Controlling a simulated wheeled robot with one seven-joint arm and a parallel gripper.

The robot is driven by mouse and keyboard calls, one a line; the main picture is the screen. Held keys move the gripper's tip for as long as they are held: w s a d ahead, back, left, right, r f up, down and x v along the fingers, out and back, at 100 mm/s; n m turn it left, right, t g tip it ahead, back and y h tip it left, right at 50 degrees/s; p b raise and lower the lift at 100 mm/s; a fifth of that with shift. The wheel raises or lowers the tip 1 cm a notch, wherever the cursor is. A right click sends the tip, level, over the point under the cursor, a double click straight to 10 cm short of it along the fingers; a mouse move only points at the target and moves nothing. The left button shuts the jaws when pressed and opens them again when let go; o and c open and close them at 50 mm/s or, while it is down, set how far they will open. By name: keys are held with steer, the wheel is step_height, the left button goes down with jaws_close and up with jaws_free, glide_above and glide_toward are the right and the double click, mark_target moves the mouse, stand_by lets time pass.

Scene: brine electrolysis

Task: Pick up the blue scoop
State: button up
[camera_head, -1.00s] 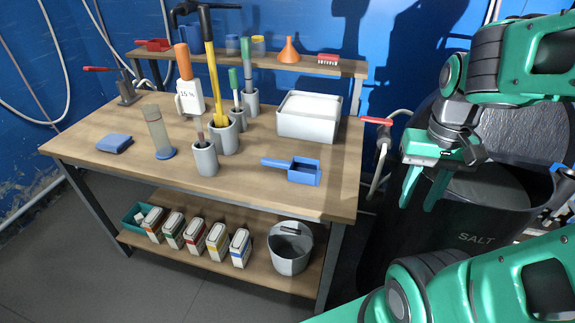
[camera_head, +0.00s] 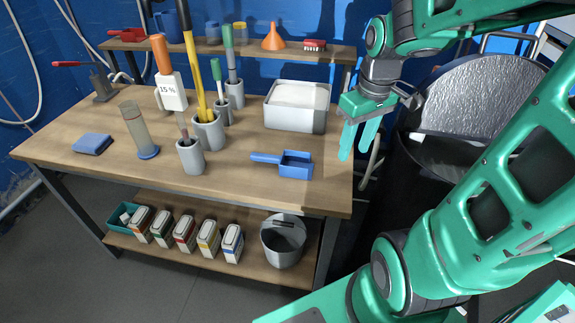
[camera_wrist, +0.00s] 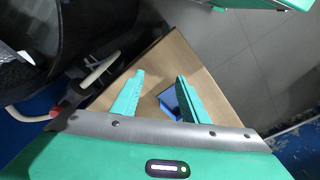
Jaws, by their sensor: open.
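The blue scoop (camera_head: 294,164) lies on the wooden workbench (camera_head: 235,190) near its right front, with its handle pointing left. My gripper (camera_head: 356,140) is open and empty, above the right edge of the bench and to the right of the scoop. In the wrist view the open fingers of my gripper (camera_wrist: 154,98) point toward the bench top. Part of the blue scoop (camera_wrist: 170,101) shows between and behind the fingers there, partly hidden by one finger.
A white tub (camera_head: 297,118) stands behind the scoop, and grey holders (camera_head: 191,158) with tools stand to its left. A dark salt bin (camera_head: 430,150) is right of the bench. The lower shelf holds several cartons and a grey bucket (camera_head: 284,245). Bench top around the scoop is clear.

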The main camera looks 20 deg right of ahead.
steer(key=w+a+f+n+y, duration=0.1)
steer(key=w+a+f+n, duration=0.1)
steer(key=w+a+n, duration=0.45)
steer(key=n+t+y, duration=0.1)
steer(key=n+y, duration=0.1)
steer(key=n, duration=0.1)
glide_toward(272, 156)
steer(key=shift+y, duration=0.3)
steer(key=x, duration=0.4)
steer(key=shift+a+f, duration=0.1)
steer(key=shift+f, duration=0.2)
steer(key=shift+d+x, duration=0.2)
steer(key=shift+x, duration=2.7)
jaws_close()
